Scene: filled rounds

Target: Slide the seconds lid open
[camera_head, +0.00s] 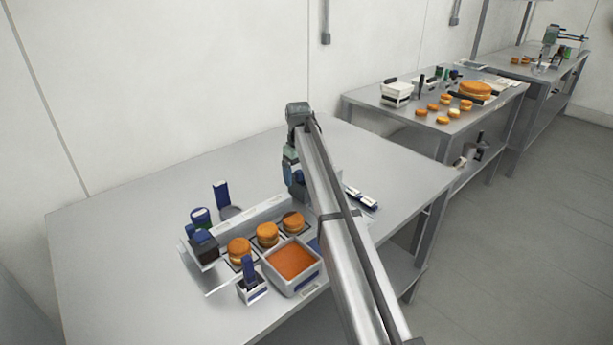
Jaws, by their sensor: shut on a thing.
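My gripper (301,192) hangs below the teal wrist at the right end of the white rack on the near table. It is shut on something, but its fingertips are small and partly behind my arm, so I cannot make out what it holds. A square white box (275,282) with a flat orange-brown top surface and a blue label stands in front of the rack. I cannot tell whether that surface is a lid or contents. No lid marked as the seconds lid can be read; part of the area right of the box is hidden by my arm.
Three filled rounds (267,234) sit in a row on dark squares before the white rack (235,231). A small white holder (252,293) with a blue-handled tool stands front left. Blue-capped containers (201,218) stand at left. The table's (120,255) left side is clear.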

